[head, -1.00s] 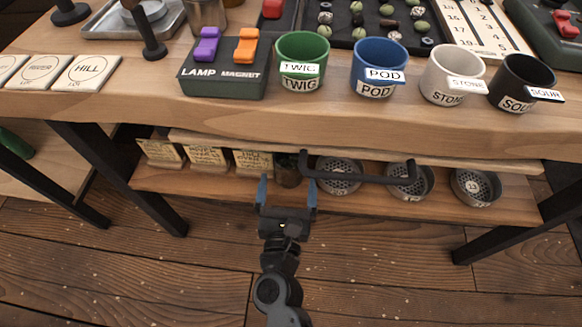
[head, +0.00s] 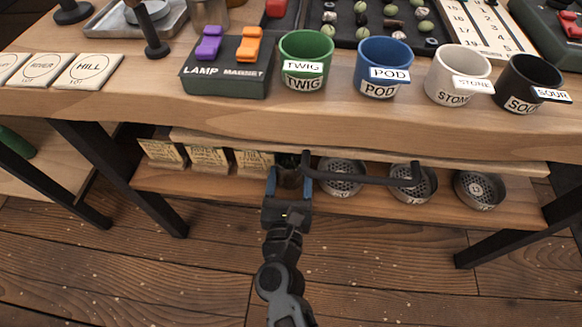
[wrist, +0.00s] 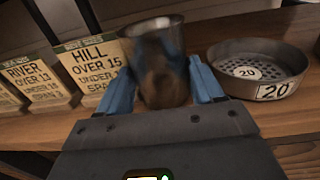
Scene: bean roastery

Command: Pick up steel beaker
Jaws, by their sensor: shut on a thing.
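The steel beaker (wrist: 158,62) is a grey metal cup, upright between the two blue fingers of my gripper (wrist: 161,84) in the wrist view. Something brownish shows through or on its lower part. In the head view the beaker (head: 289,179) is small and dark on the low shelf, largely hidden by the fingers and the drawer-like handle above. My gripper (head: 288,183) is shut on it, one finger at each side. I cannot tell whether its base is off the shelf.
Lettered cards (wrist: 92,68) stand close left of the beaker. A round sieve tray (wrist: 258,66) marked 20 stands close right. The tabletop (head: 230,108) overhangs above, with labelled cups and a switch box (head: 225,80).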

